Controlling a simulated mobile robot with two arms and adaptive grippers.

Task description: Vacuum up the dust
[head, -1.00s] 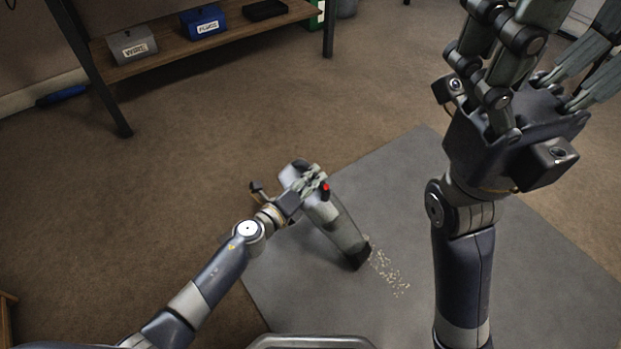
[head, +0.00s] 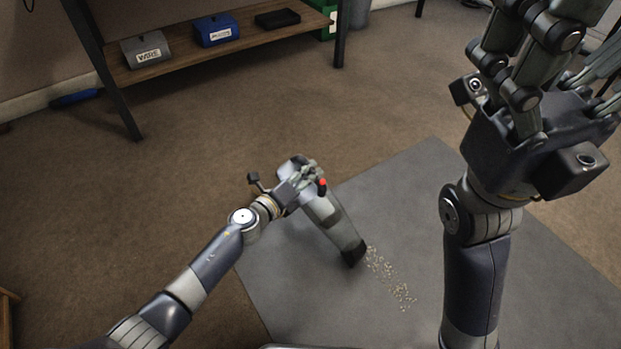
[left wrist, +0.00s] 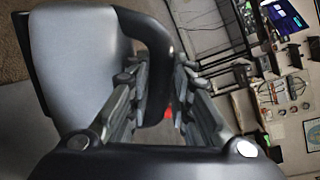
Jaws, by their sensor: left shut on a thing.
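A handheld vacuum (head: 332,217) with a grey body, dark nozzle and red button is held low over the grey mat (head: 420,180), tilted with its nozzle down to the right. My left gripper (head: 312,180) is shut on its handle; the handle (left wrist: 160,60) also shows between the fingers in the left wrist view. A strip of pale dust (head: 390,278) lies on the mat, starting right at the nozzle and running down to the right. My right gripper (head: 545,50) is raised at the upper right, away from the vacuum, its fingertips partly out of frame.
A wooden shelf (head: 190,58) at the back holds a grey WIRE box (head: 146,50), a blue box (head: 216,30) and a black tray (head: 277,18). A blue object (head: 75,98) lies by the wall. Brown carpet surrounds the mat.

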